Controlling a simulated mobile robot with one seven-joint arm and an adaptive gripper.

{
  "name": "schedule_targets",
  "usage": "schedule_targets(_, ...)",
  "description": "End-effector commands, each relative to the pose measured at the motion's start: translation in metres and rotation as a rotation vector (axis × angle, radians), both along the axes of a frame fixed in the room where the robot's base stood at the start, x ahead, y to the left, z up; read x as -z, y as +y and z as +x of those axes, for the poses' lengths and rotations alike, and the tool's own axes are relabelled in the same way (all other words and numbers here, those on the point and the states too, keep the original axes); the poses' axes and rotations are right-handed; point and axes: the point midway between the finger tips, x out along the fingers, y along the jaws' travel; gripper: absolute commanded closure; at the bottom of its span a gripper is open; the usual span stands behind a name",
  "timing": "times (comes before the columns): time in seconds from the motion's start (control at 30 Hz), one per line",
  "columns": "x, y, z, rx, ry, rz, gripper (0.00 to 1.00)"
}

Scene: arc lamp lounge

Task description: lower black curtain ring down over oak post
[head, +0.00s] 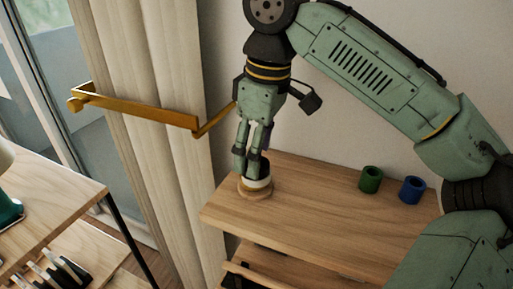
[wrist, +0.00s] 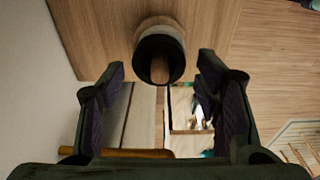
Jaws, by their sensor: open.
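The black curtain ring (head: 265,168) is at the oak post near the left end of the wooden shelf top. In the wrist view the black ring (wrist: 145,72) surrounds the tip of the oak post (wrist: 160,70). Below the ring in the head view are a pale band (head: 259,183) and a round wooden base (head: 257,193). My gripper (head: 251,164) points down at the ring, its fingers partly hiding it. In the wrist view my gripper (wrist: 160,74) has its fingers apart, with gaps to both sides of the ring. How far down the ring sits is hard to tell.
A green ring (head: 371,179) and a blue ring (head: 412,190) stand to the right on the wooden top (head: 315,205). A brass bar (head: 140,108) and a pale curtain (head: 150,60) are close on the left. Another wooden table (head: 50,190) stands at the far left.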

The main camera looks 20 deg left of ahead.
Motion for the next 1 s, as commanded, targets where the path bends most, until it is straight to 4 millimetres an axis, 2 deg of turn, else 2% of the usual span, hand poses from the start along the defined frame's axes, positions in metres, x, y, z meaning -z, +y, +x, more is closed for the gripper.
schedule_targets(0.33, -0.001, 0.0, 0.0, 0.0, 0.0, 0.0, 0.36)
schedule_targets(0.47, -0.009, -0.001, 0.0, 0.001, -0.001, 0.0, 0.36)
schedule_targets(0.57, -0.025, -0.002, 0.0, 0.001, -0.003, 0.001, 0.36)
schedule_targets(0.8, -0.077, -0.01, 0.0, 0.006, -0.003, -0.003, 0.36)
schedule_targets(1.0, -0.106, -0.013, 0.0, 0.004, -0.001, -0.002, 0.36)
